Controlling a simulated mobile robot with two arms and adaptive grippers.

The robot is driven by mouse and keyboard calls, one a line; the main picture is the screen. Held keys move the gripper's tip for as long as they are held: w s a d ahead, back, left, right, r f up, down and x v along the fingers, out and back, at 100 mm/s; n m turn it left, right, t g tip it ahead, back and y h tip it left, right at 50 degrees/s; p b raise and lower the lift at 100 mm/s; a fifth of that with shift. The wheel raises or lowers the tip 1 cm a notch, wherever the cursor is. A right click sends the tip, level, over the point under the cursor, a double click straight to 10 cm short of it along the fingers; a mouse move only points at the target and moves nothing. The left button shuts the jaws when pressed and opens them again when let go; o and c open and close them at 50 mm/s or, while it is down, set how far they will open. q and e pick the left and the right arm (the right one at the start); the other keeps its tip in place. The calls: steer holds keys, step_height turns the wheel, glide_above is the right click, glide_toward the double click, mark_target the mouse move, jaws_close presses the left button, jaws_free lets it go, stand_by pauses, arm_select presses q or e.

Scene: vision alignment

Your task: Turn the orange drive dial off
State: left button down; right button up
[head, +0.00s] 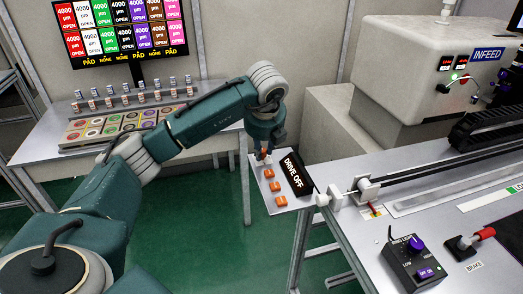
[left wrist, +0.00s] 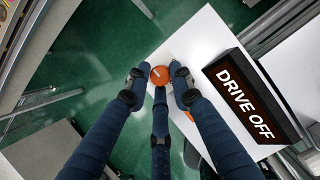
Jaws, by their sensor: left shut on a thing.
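My left gripper (head: 263,155) reaches down from the left arm to the far end of a small white panel (head: 291,205). Its fingers are closed around the round orange dial (left wrist: 159,75), which has a pale mark on top in the left wrist view. In the head view the gripper partly hides this dial. A black sign (head: 296,174) beside it reads "DRIVE OFF"; it also shows large in the left wrist view (left wrist: 245,100). My right gripper is not in view.
Further orange parts (head: 275,187) sit in a row on the panel, nearer than the gripped dial. To the right are a rail with a black carriage (head: 487,128), a control box with a purple knob (head: 416,244) and a red-handled brake lever (head: 470,240). Green floor lies left of the panel.

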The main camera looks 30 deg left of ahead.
arm_select(q)
steer(key=shift+w+r, duration=0.35)
steer(key=shift+r, duration=0.1)
steer(key=c, duration=1.6)
jaws_free()
steer(key=shift+o, duration=0.2)
steer(key=shift+f, duration=0.2)
steer(key=v, duration=1.2)
steer(key=shift+f, duration=0.1)
